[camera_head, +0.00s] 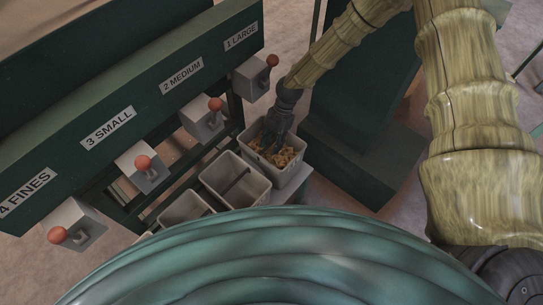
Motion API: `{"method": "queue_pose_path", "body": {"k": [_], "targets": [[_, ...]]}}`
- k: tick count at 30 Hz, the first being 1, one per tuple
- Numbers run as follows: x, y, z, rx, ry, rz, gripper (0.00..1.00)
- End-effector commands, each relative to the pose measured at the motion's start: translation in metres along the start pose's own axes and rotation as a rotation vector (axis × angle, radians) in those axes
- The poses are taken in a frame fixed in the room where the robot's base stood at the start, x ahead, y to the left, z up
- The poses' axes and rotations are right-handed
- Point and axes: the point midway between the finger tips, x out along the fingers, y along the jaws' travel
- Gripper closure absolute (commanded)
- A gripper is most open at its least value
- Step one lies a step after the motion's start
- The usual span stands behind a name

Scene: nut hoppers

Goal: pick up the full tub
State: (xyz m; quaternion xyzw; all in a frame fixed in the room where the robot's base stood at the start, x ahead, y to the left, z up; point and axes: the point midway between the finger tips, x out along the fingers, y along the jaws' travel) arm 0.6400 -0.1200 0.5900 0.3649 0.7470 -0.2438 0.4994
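The full tub (288,175) is a grey open-topped bin with tan nuts (281,158) inside. It stands below the hopper marked "1 LARGE", at the right end of a row of tubs. My gripper (270,145) is dark and points down at this tub, over its left and middle part. The fingertips are small and dark, near the nuts and the tub's wall. I cannot tell whether they touch the tub or whether they are open or shut.
Two grey tubs, a middle one (262,187) and a left one (170,215), stand beside it and look empty of nuts. Above is a green hopper panel (140,85) with grey chutes and red-knobbed levers (215,104). A dark green block (375,165) stands close on the right.

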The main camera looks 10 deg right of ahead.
Motion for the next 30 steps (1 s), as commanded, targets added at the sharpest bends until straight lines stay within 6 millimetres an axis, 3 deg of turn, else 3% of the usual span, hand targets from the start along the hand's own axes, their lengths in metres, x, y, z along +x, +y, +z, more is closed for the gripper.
{"method": "queue_pose_path", "body": {"k": [24,30], "targets": [[0.0043,0.0001,0.0019,0.000,0.000,0.000,0.65],[0.0043,0.0001,0.0019,0.000,0.000,0.000,1.00]]}}
